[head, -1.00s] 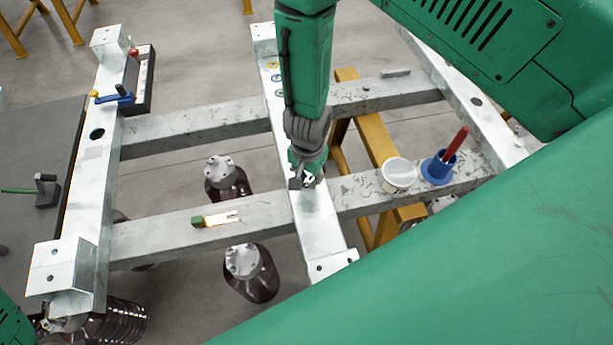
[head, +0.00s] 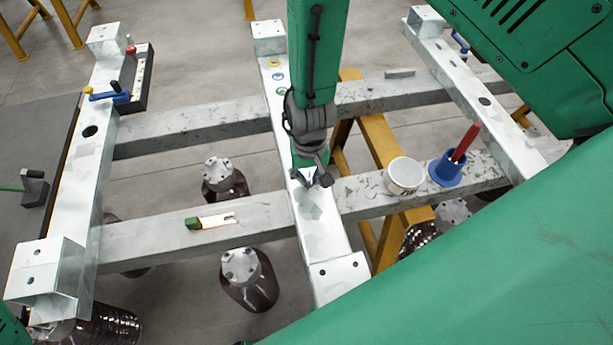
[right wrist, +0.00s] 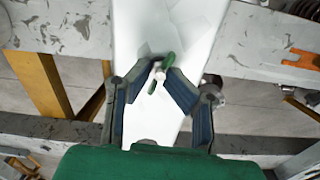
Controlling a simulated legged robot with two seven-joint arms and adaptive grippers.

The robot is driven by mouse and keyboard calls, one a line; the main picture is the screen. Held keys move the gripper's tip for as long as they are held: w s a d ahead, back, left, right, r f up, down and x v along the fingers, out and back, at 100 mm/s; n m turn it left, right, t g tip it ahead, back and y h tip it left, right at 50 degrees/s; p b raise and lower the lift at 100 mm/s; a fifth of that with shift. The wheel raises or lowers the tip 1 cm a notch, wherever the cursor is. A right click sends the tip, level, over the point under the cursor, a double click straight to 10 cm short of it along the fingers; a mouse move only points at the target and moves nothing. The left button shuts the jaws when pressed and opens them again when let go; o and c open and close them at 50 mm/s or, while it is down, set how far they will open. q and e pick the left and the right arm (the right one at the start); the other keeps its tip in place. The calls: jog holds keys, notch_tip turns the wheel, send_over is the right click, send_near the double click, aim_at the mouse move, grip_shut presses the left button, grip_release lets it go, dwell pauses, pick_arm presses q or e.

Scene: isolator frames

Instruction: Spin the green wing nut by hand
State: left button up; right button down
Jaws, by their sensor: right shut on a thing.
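The green wing nut (right wrist: 168,61) sits on a pale stud above the bright metal crossbar in the right wrist view. Its wings are tilted diagonally. My right gripper (right wrist: 158,75) has its two blue-padded fingers on either side of the nut, with the tips closed in on it. In the head view the same gripper (head: 314,179) points down onto the middle crossbar (head: 322,225) and hides the nut. My left gripper is not in view.
A white cup (head: 404,176) and a blue holder (head: 444,171) with a red handle stand on the front beam, right of the gripper. A green-ended tool (head: 212,221) lies to the left. A blue-handled clamp (head: 115,95) is on the left rail. Dark ribbed insulators stand below.

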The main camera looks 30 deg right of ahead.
jog(key=shift+s+d+f, duration=0.15)
jog(key=shift+s+d, duration=0.05)
jog(key=shift+s, duration=0.25)
jog(key=c, duration=1.1)
grip_release()
jog(key=shift+w+d, duration=0.15)
jog(key=shift+d, duration=0.05)
jog(key=shift+w, duration=0.1)
jog(key=shift+r, duration=0.45)
notch_tip(320, 180, up, 11)
jog(key=shift+d, duration=0.1)
